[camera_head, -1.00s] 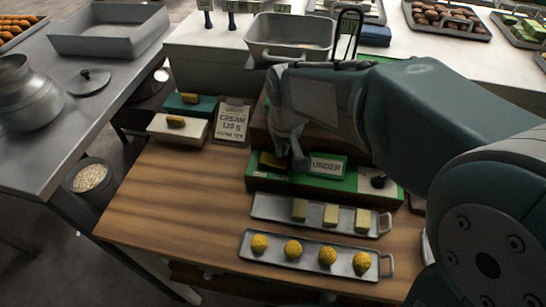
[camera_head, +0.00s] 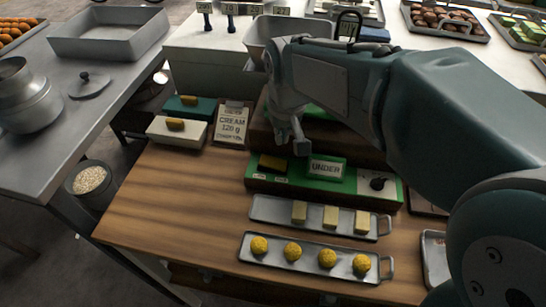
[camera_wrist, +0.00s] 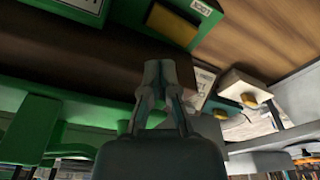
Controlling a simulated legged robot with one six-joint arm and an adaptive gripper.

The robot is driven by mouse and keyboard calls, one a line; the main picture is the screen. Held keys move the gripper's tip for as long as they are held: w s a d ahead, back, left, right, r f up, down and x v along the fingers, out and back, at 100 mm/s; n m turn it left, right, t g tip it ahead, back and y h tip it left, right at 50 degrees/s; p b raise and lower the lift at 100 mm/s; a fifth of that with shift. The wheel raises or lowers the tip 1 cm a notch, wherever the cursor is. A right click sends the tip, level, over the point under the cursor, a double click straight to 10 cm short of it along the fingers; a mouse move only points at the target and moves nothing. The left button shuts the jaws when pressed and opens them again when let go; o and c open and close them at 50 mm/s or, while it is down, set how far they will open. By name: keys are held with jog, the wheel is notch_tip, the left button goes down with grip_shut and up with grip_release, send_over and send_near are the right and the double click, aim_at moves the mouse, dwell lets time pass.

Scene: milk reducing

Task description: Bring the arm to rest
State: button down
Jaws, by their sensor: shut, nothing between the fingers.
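My gripper (camera_head: 298,142) is shut and empty. It hangs fingers down in front of the dark wooden block behind the green scale, above and apart from the scale. The wrist view shows the closed fingers (camera_wrist: 160,85) with nothing between them. The green scale (camera_head: 278,185) has a display reading "UNDER" (camera_head: 326,168), a dark knob at its right end and a yellow-brown block (camera_head: 272,163) on its left part. That block also shows in the wrist view (camera_wrist: 172,24). My arm crosses the right half of the head view and hides part of the white counter.
A tray with three pale blocks (camera_head: 262,209) and a tray with several yellow balls (camera_head: 345,274) lie in front of the scale. A "CREAM 120 g" card (camera_head: 232,124) and two boxes stand at the left. The wooden table's left part (camera_head: 165,205) is clear.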

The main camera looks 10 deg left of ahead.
jog(key=shift+d, duration=0.1)
jog(key=s+d+r+m+t, duration=0.1)
jog(key=s+d+m+t, duration=0.1)
jog(key=s+d, duration=0.5)
jog(key=s+d+r+m+t, duration=0.1)
jog(key=s+d+m, duration=0.3)
jog(key=d, duration=1.1)
jog(key=s+t, duration=0.1)
jog(key=s, duration=0.2)
jog(key=shift+s+d+r+h, duration=0.15)
jog(key=shift+s+r+h, duration=0.2)
jog(key=shift+r+h, duration=0.05)
